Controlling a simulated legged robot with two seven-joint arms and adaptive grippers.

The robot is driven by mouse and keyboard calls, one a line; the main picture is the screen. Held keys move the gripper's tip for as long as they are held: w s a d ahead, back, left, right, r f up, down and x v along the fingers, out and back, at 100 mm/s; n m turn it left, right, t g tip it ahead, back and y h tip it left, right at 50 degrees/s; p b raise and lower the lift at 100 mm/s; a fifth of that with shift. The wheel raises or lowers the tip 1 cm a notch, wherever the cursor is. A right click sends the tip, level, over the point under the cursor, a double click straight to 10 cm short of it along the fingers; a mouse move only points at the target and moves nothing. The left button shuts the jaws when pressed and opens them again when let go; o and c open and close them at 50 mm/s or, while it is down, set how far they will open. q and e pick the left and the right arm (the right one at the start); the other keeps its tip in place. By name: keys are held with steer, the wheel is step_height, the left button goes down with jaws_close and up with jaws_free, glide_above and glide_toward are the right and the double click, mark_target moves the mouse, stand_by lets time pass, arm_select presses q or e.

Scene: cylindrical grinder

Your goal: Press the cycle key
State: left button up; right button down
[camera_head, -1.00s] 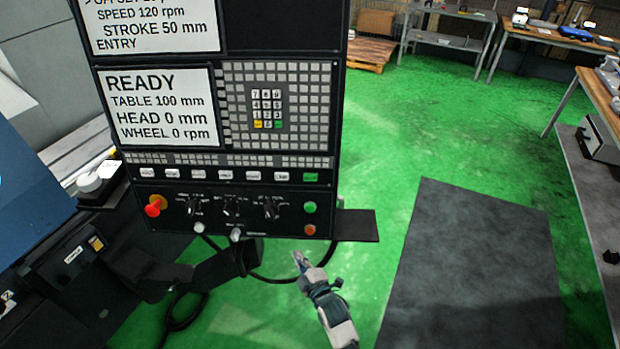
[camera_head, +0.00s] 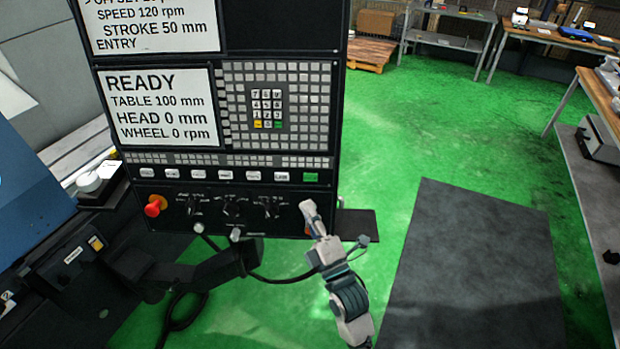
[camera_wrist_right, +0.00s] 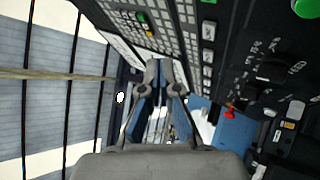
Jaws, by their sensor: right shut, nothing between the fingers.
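The control panel (camera_head: 216,160) has a row of white keys that ends at the right in a green key (camera_head: 310,177). I cannot read its label. My right gripper (camera_head: 307,206) is shut and empty. In the head view its fingertips are just below the green key and cover the spot of the round green button. In the right wrist view the shut fingertips (camera_wrist_right: 167,66) point along the panel face, and the round green button (camera_wrist_right: 306,7) shows at the top right corner. I cannot tell whether the fingers touch the panel. My left gripper is not in view.
A red knob (camera_head: 153,206) sits at the panel's lower left, with several rotary switches (camera_head: 232,208) beside it. A dark ledge (camera_head: 358,226) juts out right of the panel.

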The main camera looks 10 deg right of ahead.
mark_target(310, 177)
steer(key=shift+w, duration=0.1)
steer(key=w+b, duration=0.1)
steer(key=w, duration=0.1)
steer(key=w+d+f, duration=0.1)
steer(key=w, duration=0.2)
steer(key=w+d+b, duration=0.1)
steer(key=w, duration=0.2)
steer(key=shift+w+d+f+b, duration=0.1)
steer(key=shift+d+f+b, duration=0.1)
steer(key=shift+f+b, duration=0.15)
steer(key=shift+w+r, duration=0.1)
stand_by(1.2)
steer(key=shift+w, duration=0.1)
steer(key=shift+w+d, duration=0.1)
steer(key=shift+w, duration=0.05)
